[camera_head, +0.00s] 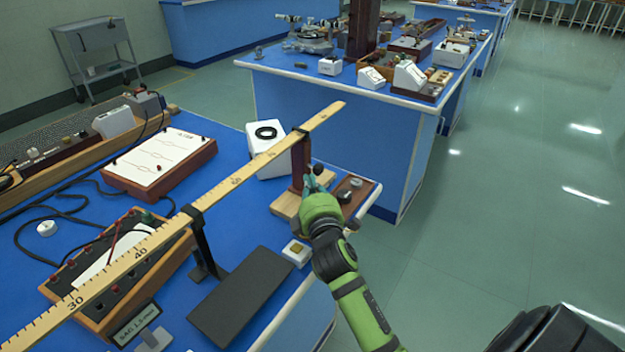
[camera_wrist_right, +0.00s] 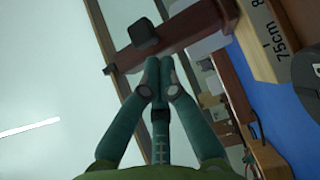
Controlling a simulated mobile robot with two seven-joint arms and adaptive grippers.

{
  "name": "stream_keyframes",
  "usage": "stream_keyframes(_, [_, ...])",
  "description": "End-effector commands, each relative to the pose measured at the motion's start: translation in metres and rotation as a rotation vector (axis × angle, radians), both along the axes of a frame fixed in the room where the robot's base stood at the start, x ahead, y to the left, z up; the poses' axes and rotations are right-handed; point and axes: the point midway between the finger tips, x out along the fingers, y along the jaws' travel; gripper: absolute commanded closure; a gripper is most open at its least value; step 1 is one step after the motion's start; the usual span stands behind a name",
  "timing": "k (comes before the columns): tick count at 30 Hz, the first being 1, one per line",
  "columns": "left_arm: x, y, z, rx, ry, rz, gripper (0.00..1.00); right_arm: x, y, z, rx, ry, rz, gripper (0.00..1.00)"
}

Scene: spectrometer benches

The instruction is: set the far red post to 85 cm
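The far red post (camera_head: 301,162) stands upright under the far part of the long yellow scale (camera_head: 243,172), on a wooden foot (camera_head: 284,205). A dark knob (camera_head: 318,169) is beside it, near my gripper. In the right wrist view the post (camera_wrist_right: 190,35) runs across the top, with the knob (camera_wrist_right: 143,30) on it. My right gripper (camera_head: 314,183) is just to the right of the post. Its fingertips (camera_wrist_right: 159,66) are together, close to the post; contact is unclear. My left gripper is out of view.
A near black post (camera_head: 202,240) also carries the scale. A dark flat plate (camera_head: 240,295), a small white block (camera_head: 297,252) and a brown tray (camera_head: 352,196) lie near the blue bench's right edge. A white box (camera_head: 266,150) stands behind the far post. Floor is clear to the right.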

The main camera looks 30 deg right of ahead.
Motion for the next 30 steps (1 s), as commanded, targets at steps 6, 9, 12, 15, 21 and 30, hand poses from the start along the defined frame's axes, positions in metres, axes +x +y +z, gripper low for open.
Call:
stream_keyframes(6, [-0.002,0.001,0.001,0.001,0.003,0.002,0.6,0.003,-0.007,0.0,0.001,0.001,0.0,1.0])
stream_keyframes(9, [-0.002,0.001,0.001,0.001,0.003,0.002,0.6,0.003,-0.007,0.0,0.001,0.001,0.0,1.0])
stream_keyframes(12, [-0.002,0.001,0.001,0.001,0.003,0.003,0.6,0.003,-0.007,0.0,0.001,0.001,0.0,1.0])
stream_keyframes(15, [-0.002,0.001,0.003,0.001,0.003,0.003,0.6,0.004,-0.011,0.001,-0.002,0.001,0.0,1.0])
stream_keyframes(21, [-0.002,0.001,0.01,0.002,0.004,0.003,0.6,0.017,-0.04,0.002,-0.004,0.001,-0.001,1.0])
stream_keyframes(30, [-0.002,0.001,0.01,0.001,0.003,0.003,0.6,0.019,-0.046,0.0,0.001,0.0,0.0,1.0])
